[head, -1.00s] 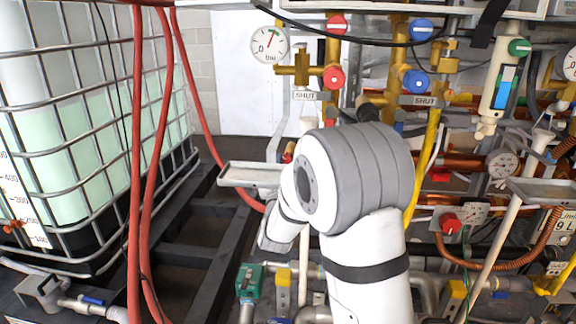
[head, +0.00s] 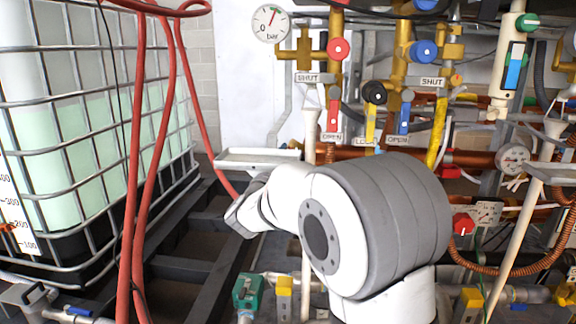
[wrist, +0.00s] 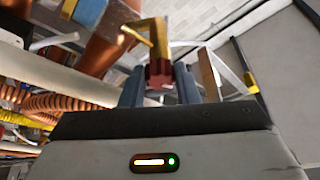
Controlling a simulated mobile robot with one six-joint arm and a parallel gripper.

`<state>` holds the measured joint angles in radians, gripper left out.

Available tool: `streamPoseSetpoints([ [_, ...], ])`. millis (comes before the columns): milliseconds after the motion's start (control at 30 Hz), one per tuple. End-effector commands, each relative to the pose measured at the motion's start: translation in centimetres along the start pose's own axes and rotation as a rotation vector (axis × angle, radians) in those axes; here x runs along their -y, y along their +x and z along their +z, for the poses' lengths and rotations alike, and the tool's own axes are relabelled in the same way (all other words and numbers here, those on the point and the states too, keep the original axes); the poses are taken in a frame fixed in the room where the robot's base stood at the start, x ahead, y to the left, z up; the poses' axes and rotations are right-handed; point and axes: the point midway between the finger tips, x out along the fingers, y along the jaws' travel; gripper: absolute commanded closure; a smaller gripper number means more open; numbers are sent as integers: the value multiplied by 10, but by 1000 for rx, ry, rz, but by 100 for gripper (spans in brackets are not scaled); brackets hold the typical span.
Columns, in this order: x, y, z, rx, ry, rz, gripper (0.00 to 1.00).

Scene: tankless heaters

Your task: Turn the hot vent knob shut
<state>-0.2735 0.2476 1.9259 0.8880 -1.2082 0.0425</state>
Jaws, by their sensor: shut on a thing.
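In the wrist view my gripper (wrist: 157,88) has its two dark fingers on either side of a dark red knob (wrist: 159,72) and is shut on it. In the head view my arm reaches left and hides the gripper's fingers and the held knob. No label shows beside the held knob. I cannot tell how far it is turned.
A round red valve knob (head: 339,48), a blue one (head: 424,51) and a black one (head: 374,92) are on the pipework behind my arm. A white tray (head: 232,160) stands left of them. Red hoses (head: 150,150) hang before the caged tank (head: 60,150).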

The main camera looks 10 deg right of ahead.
Motion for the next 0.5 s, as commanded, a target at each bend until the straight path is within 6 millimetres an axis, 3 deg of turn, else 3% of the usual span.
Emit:
streamPoseSetpoints([
  [500,0,0,0,1,131,56,94],
])
